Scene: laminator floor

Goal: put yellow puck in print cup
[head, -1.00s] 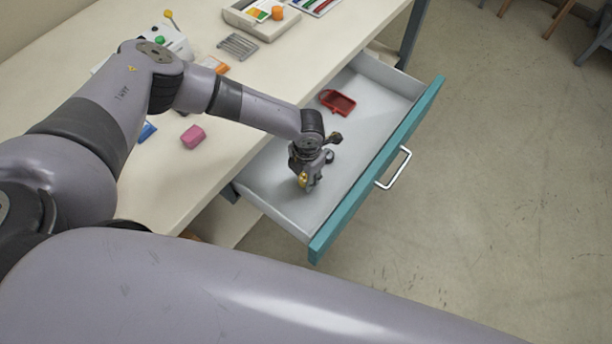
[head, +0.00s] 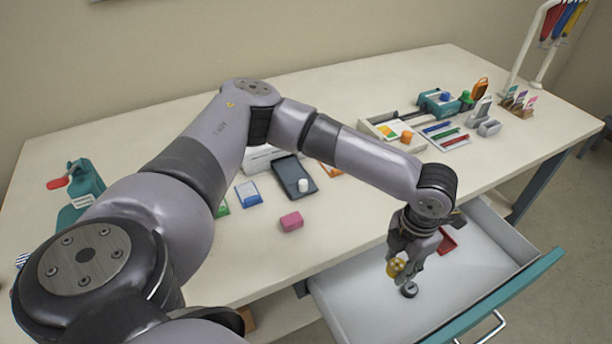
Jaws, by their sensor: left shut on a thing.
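My left gripper (head: 404,276) hangs low over the open drawer (head: 355,300), pointing down. It is shut on a small yellow thing, the yellow puck (head: 396,268), which shows at the left side of the fingers. The fingers hide part of it. A dark round piece shows just below the fingers; I cannot tell whether it is a fingertip or a loose thing. I cannot pick out the print cup for sure. My right gripper is not in view.
A red tray (head: 447,241) lies in the drawer behind the gripper. A pink block (head: 291,221) and a dark pad with a white piece (head: 294,176) lie on the table (head: 200,275). Boxes and tools stand at the back right. The table's front is mostly clear.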

